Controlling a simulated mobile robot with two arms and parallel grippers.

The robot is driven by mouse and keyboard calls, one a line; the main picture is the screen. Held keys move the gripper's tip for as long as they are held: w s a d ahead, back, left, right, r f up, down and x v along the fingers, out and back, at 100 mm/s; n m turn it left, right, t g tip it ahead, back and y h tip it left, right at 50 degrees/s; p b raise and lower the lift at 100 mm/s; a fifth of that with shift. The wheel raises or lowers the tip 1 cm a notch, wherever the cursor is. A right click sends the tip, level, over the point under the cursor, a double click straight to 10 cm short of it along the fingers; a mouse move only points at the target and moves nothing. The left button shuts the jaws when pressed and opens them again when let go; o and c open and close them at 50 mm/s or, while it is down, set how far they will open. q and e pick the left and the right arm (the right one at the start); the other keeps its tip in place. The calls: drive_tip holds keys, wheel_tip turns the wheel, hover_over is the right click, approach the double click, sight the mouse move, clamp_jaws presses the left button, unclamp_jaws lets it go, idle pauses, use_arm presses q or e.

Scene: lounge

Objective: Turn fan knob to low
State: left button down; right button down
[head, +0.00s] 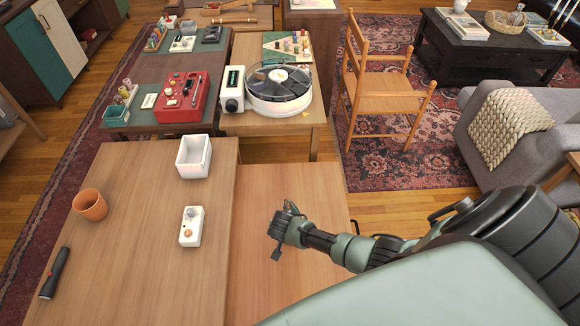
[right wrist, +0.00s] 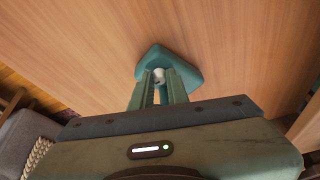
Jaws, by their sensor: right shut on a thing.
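My right gripper (head: 284,228) is low over the wooden table, right of its middle. In the right wrist view its fingers (right wrist: 159,76) are shut around a small pale round knob (right wrist: 158,75), which sits on a teal piece with rounded corners (right wrist: 189,75). The fingers hide part of the knob, so its setting cannot be read. In the head view the hand mostly hides this piece, and I cannot tell whether it belongs to a fan. A white device (head: 190,226) with a grey knob and an orange button lies apart to the left. My left gripper is not in view.
A white open box (head: 194,157), a terracotta pot (head: 90,204) and a black flashlight (head: 55,272) are on the left part of the table. A wooden chair (head: 383,90) stands behind right.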

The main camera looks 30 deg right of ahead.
idle(0.3)
drive_tip(key=c, duration=1.4)
unclamp_jaws()
drive_tip(key=shift+o, duration=0.2)
drive_tip(key=shift+r, duration=0.1)
drive_tip(key=p+v, duration=0.1)
drive_tip(key=v, duration=0.6)
drive_tip(key=shift+r, duration=0.3)
drive_tip(key=shift+s+a, duration=0.1)
drive_tip(key=shift+a, duration=0.05)
